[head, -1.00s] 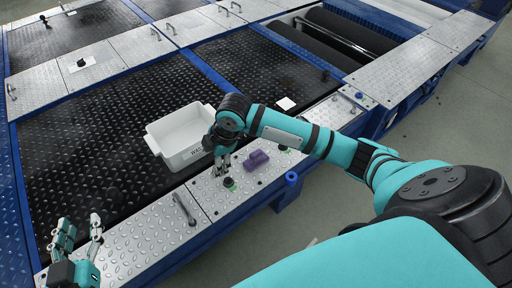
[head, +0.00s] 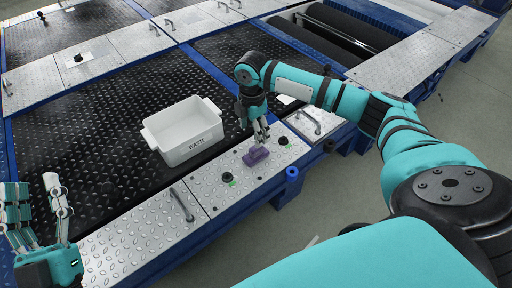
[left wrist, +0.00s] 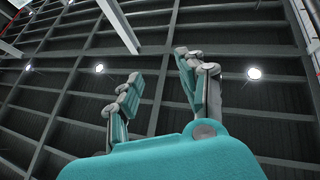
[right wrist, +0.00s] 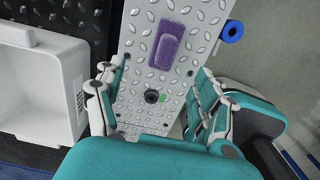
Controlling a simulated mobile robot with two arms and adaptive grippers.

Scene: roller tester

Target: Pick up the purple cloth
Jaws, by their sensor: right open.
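The purple cloth (head: 256,156) lies folded on the silver tread-plate walkway, to the right of the white bin. It also shows in the right wrist view (right wrist: 167,47), beyond the fingertips. My right gripper (head: 262,138) points down just above and behind the cloth in the head view. Its fingers are apart in the right wrist view (right wrist: 158,72), with nothing between them. I cannot tell from the head view whether a fingertip touches the cloth. My left gripper (head: 38,200) is raised at the lower left, fingers up, open and empty; the left wrist view (left wrist: 157,75) shows them apart.
A white bin (head: 158,144) labelled as waste stands on the black plate left of the cloth. Black knobs (head: 227,177) with green marks, a blue cylinder (head: 292,172) at the edge and a metal handle (head: 182,204) are nearby. Dark rollers (head: 330,30) lie at the back.

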